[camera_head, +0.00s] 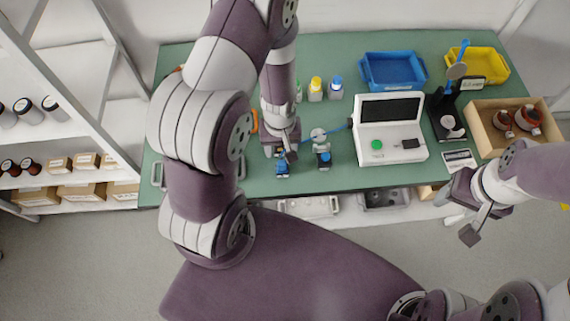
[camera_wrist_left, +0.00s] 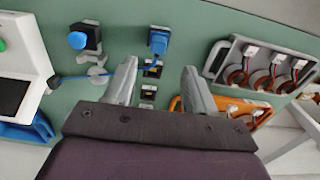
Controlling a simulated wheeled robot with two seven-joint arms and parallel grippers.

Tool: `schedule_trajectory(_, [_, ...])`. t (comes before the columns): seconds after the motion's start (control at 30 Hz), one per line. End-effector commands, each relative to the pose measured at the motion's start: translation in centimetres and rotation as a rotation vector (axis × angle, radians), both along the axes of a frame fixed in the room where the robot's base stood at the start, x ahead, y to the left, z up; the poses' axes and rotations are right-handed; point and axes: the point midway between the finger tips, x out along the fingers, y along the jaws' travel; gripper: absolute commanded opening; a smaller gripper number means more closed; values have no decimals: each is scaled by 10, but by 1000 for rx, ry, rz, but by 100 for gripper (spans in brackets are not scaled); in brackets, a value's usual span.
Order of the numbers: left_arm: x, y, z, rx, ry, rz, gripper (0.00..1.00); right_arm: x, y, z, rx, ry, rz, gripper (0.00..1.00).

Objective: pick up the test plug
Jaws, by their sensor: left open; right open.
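A blue cable (camera_wrist_left: 105,73) runs from the white tester (camera_head: 390,130) to the fingertips of my left gripper (camera_head: 284,146). In the left wrist view the left gripper (camera_wrist_left: 160,82) is open, its fingers on either side of small dark sockets (camera_wrist_left: 148,92). A blue block-shaped piece, perhaps the test plug (camera_wrist_left: 158,42), stands just beyond the fingertips, untouched; it shows in the head view too (camera_head: 282,168). I cannot tell for sure whether it or the cable's end is the plug. My right gripper (camera_head: 468,214) is open and empty near the table's front right.
A blue-topped fixture (camera_wrist_left: 77,40) stands beside the cable. Blue bin (camera_head: 393,71), yellow bin (camera_head: 487,66) and wooden box (camera_head: 484,127) stand at the right. Shelves (camera_head: 70,130) are at left.

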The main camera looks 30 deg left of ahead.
Motion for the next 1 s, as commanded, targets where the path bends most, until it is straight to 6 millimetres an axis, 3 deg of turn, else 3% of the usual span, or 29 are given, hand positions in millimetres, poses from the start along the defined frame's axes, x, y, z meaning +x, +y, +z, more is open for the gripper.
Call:
schedule_trajectory(0.1, [0, 0, -27, 0, 2, -2, 55, 0, 0, 2, 0, 0, 0, 57])
schedule_trajectory(0.27, [0, 0, -46, 0, 0, -3, 55, 0, 0, -2, 0, 0, 0, 57])
schedule_trajectory(0.5, [3, -1, -88, 0, 1, -4, 55, 0, 0, -5, 0, 0, 0, 57])
schedule_trajectory(0.77, [4, -1, -95, 1, 0, -4, 55, 0, 0, -5, 0, 0, 0, 57])
schedule_trajectory(0.8, [4, -1, -95, 1, 0, -4, 52, 0, 0, -5, 0, 0, 0, 57])
schedule_trajectory(0.97, [4, -1, -95, 1, 0, -4, 0, 0, 0, -5, 0, 0, 0, 57])
schedule_trajectory(1.0, [4, -1, -95, 1, 0, -4, 0, 0, 0, -5, 0, 0, 0, 57])
